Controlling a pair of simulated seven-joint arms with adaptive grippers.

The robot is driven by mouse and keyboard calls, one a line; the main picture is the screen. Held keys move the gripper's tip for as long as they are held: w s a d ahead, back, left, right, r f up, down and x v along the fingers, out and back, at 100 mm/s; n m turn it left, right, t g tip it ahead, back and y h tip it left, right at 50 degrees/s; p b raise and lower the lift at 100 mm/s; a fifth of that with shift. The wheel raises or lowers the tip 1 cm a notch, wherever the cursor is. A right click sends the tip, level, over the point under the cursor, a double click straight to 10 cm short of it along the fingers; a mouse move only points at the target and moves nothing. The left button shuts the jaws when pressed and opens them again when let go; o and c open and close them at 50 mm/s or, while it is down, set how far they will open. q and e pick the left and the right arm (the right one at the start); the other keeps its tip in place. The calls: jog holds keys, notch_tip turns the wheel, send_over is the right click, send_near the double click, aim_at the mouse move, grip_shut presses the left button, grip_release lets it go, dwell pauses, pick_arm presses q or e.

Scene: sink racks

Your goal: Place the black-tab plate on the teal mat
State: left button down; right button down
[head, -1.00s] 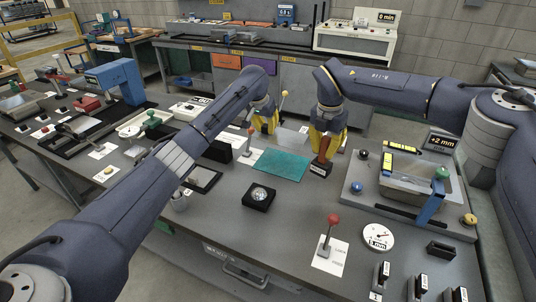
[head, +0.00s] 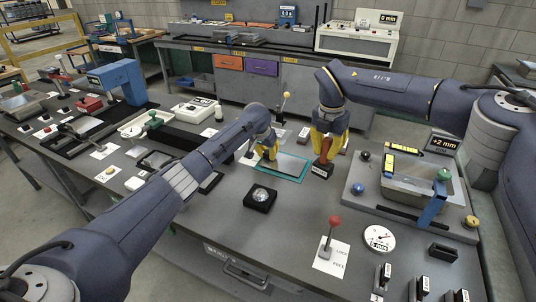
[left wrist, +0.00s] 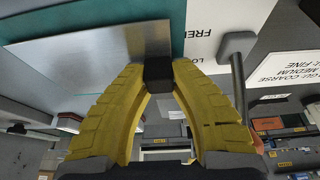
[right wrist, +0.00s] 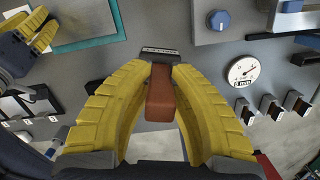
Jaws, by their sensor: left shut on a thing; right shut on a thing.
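The teal mat (head: 301,177) lies flat on the bench. A flat grey metal plate (head: 290,163) is over it, within the mat's visible outline; whether it touches the mat I cannot tell. My left gripper (head: 270,156) is shut on the plate's black tab (left wrist: 159,74), at the plate's edge. In the left wrist view the plate (left wrist: 95,55) extends left from the fingers, with teal mat (left wrist: 178,25) beside it. My right gripper (head: 324,157) is shut on a reddish-brown handle (right wrist: 159,98) with a black labelled block (right wrist: 160,53) at its end, just right of the mat.
A black block with a round silver dial (head: 260,195) stands in front of the mat. A grey tray fixture (head: 415,185) with coloured knobs is at the right. A red-knobbed lever (head: 332,225) and a round gauge (head: 379,238) stand nearer. Bench between the dial block and red-knobbed lever is clear.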

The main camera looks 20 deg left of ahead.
pick_arm(q)
jog(key=shift+f, duration=0.25)
jog(key=c, duration=1.2)
grip_release()
jog(key=v, duration=1.2)
jog(key=shift+r, duration=0.1)
